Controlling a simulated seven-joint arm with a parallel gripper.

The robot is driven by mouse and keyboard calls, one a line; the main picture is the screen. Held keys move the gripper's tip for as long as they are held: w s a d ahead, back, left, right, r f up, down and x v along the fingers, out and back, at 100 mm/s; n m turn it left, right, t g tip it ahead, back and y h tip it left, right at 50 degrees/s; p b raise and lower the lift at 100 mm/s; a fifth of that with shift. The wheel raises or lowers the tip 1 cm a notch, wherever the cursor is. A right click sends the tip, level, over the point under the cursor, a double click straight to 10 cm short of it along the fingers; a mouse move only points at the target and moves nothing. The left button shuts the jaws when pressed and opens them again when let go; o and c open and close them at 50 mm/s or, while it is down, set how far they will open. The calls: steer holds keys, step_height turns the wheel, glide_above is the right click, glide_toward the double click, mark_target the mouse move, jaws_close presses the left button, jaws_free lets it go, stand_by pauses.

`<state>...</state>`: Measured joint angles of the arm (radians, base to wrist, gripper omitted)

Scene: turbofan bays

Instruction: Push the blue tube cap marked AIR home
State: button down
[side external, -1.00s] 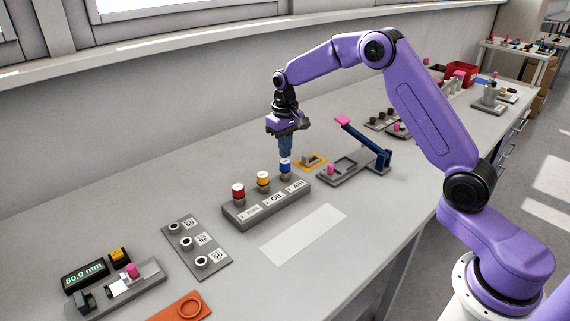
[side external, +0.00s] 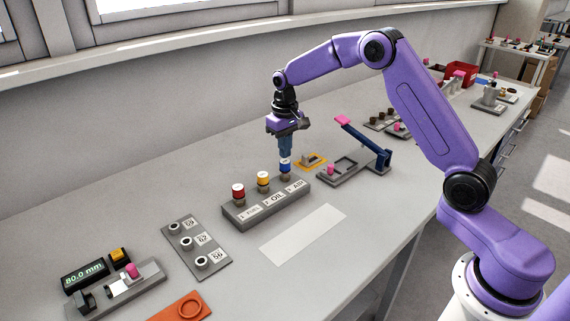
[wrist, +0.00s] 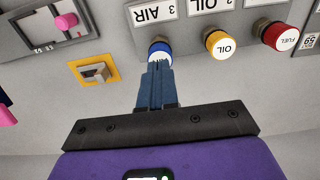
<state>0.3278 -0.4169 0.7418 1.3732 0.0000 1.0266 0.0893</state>
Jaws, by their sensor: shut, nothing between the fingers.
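The blue cap (side external: 285,168) sits on the right-hand post of the grey block (side external: 238,213), behind the AIR label (side external: 297,185). My gripper (side external: 285,155) is shut and empty, pointing straight down over the cap. Its fingertips are at the cap's top and appear to touch it. In the wrist view the shut fingertips (wrist: 157,66) overlap the near part of the blue cap (wrist: 160,46) and hide some of its white top. How far down the cap sits on its post cannot be told.
The yellow OIL cap (side external: 263,178) and red FUEL cap (side external: 238,190) stand to the left on the same block. A yellow-framed fixture (side external: 311,161) and a grey tray with a blue lever (side external: 366,144) are close on the right. A bare pale sheet (side external: 303,234) lies in front.

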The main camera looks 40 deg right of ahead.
mark_target(285, 162)
steer(key=shift+f, duration=1.15)
stand_by(0.7)
steer(key=shift+r, duration=3.55)
steer(key=shift+s+a, duration=0.15)
steer(key=shift+a, duration=0.05)
steer(key=s+a+r+n, duration=0.25)
steer(key=s+a, duration=0.25)
steer(key=s, duration=0.5)
steer(key=s+a+r+n, duration=0.2)
steer(key=s+a+n, duration=0.25)
steer(key=s, duration=0.45)
steer(key=s+d+f+n, duration=0.1)
steer(key=s+d+n, duration=0.1)
steer(key=s, duration=0.9)
steer(key=s+d+f+n, duration=0.1)
steer(key=s+d+n, duration=0.1)
steer(key=s, duration=1)
steer(key=shift+d+f+n, duration=0.2)
steer(key=shift+n, duration=0.6)
